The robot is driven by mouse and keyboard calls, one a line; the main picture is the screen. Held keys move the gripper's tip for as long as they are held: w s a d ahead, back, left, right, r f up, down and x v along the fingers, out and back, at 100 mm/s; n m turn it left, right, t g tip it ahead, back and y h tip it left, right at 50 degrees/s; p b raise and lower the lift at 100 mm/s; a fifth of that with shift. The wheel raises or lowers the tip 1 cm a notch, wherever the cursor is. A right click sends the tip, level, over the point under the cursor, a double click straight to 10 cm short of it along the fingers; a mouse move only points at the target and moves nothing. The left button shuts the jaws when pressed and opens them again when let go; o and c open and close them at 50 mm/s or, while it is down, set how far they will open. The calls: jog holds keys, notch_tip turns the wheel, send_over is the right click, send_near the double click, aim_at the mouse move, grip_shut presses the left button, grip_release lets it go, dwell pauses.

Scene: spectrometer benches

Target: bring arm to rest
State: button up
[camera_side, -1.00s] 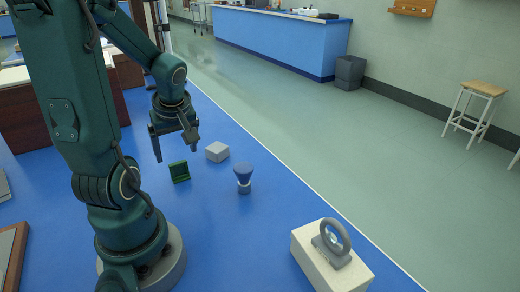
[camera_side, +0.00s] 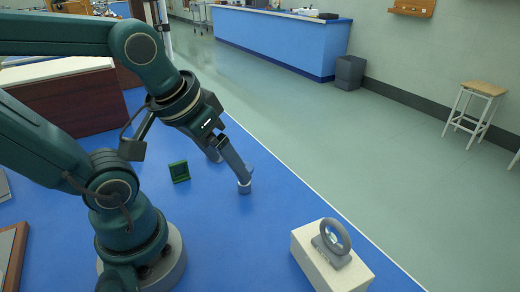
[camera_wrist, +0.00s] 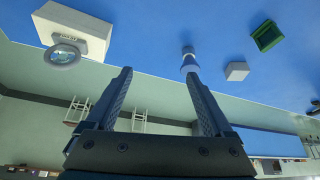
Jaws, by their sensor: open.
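My gripper (camera_side: 188,164) is open and empty, tilted above the blue table (camera_side: 280,222).
A green holder (camera_side: 179,172) and a mostly hidden grey block (camera_side: 213,153) are beside the arm. A white block (camera_side: 318,270) bears a grey ring (camera_side: 337,239) at front right. A dark reddish-brown box (camera_side: 70,102) stands behind left. Bare table lies between.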

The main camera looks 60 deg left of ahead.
jog(key=d+m, duration=0.1)
jog(key=s+d+m+h, duration=0.1)
jog(key=d+m, duration=0.1)
jog(key=shift+r+t, duration=0.15)
jog(key=shift+t, duration=0.15)
dwell(0.9)
